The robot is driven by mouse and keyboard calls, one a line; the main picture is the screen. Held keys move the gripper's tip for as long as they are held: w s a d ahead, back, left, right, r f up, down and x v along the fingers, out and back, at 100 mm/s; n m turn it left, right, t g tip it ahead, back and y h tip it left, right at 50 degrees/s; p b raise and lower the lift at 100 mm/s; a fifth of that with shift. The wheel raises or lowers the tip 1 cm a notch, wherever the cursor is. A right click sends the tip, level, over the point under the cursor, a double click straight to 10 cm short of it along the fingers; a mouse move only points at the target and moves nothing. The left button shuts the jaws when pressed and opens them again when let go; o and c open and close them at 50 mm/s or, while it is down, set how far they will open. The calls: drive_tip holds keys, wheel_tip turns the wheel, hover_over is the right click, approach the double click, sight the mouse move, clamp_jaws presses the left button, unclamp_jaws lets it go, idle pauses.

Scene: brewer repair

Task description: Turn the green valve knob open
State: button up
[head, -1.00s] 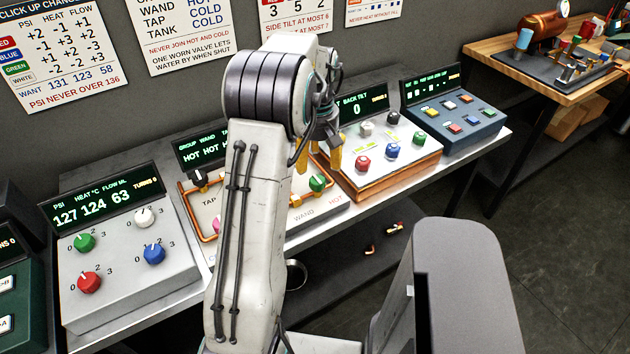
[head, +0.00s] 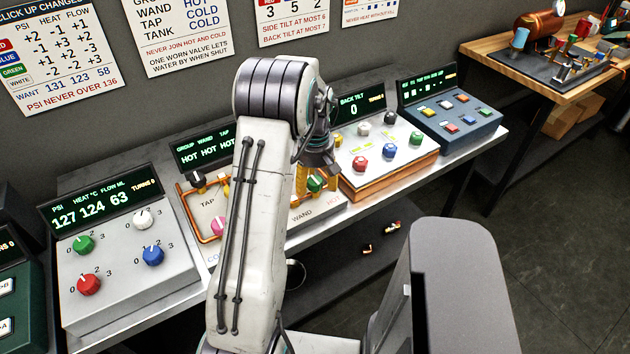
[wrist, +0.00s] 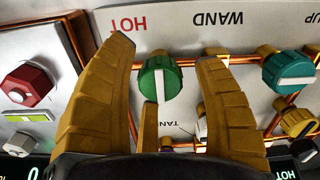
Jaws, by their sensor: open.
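The green valve knob (head: 315,183) is on the right part of the middle panel, near the WAND and HOT labels. In the wrist view the green knob (wrist: 153,76) has a white pointer line running up and down the picture. In the head view my arm hides much of the middle panel (head: 300,213). Its display (head: 203,154) reads HOT for group, wand and tap.
A teal knob (wrist: 289,70) sits on the same panel, with copper pipes around it. A red knob (wrist: 28,84) on the neighbouring panel lies beyond one finger. A black knob (head: 196,179) and a pink knob (head: 218,226) are on the panel's left part.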

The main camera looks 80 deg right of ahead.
drive_tip(key=shift+o, duration=0.2)
drive_tip(key=c, duration=1.2)
drive_tip(key=shift+c, duration=0.2)
drive_tip(key=shift+f+m, duration=0.1)
drive_tip(key=shift+m, duration=0.2)
drive_tip(key=m+b, duration=0.1)
drive_tip(key=m, duration=0.2)
drive_tip(key=shift+a+m, duration=0.1)
drive_tip(key=shift+m, duration=0.3)
drive_tip(key=m+b, duration=0.1)
drive_tip(key=m, duration=0.8)
drive_tip(key=shift+f+b, duration=0.1)
drive_tip(key=shift+b, duration=0.3)
drive_tip(key=shift+m, duration=2.2)
